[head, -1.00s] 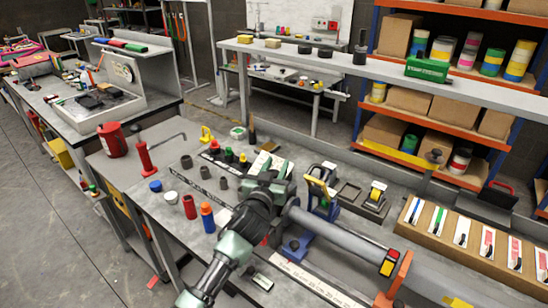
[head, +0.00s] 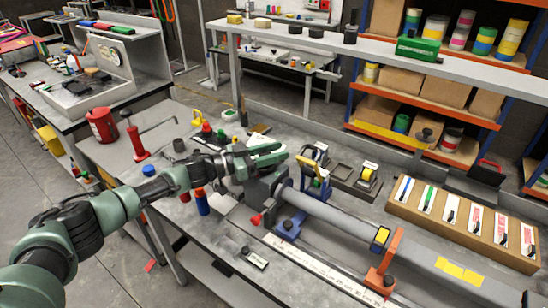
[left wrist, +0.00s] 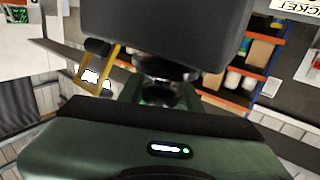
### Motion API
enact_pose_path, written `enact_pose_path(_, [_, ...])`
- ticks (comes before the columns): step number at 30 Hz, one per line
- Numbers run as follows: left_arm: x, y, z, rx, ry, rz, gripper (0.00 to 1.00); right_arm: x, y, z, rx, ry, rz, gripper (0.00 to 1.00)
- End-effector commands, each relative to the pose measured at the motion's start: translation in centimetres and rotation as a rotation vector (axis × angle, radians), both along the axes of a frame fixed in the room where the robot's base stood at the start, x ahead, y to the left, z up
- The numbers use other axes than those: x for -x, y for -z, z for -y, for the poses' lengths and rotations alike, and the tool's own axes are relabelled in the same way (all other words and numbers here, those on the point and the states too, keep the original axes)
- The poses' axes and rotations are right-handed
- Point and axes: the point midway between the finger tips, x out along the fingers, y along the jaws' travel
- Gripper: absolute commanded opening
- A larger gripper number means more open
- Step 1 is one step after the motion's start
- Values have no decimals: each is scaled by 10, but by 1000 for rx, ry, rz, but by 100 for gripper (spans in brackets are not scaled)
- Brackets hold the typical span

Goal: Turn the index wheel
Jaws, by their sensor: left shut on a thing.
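A long grey tube (head: 350,225) lies along the bench in stands. At its left end is a grey piece with a red-tipped knob (head: 256,219), which I take to be the index wheel (head: 263,192); my gripper hides much of it. My left gripper (head: 274,163) is at the top of this end piece and is shut on it, though its fingertips are hard to make out. My right gripper is not in view.
A yellow-handled tool (head: 313,165) and a tape dispenser (head: 369,180) stand just behind the tube. A white ruler strip (head: 310,265) lies in front, and a card rack (head: 460,222) is at the right.

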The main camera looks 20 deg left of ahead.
Motion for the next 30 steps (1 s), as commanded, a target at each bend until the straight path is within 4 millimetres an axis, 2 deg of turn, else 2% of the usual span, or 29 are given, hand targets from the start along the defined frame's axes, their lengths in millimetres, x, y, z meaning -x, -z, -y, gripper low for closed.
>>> enact_pose_path(1, [-2, 4, -2, -3, 28, 5, 0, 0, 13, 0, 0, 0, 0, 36])
enact_pose_path(3, [0, 4, -1, -2, 73, 4, 0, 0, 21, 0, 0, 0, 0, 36])
enact_pose_path(10, [3, 2, 2, 0, 179, 3, 0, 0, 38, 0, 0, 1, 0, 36])
enact_pose_path(29, [5, -1, 4, 2, 234, 2, 0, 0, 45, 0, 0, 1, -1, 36])
enact_pose_path(30, [5, -1, 4, 2, 234, 2, 37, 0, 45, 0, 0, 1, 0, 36])
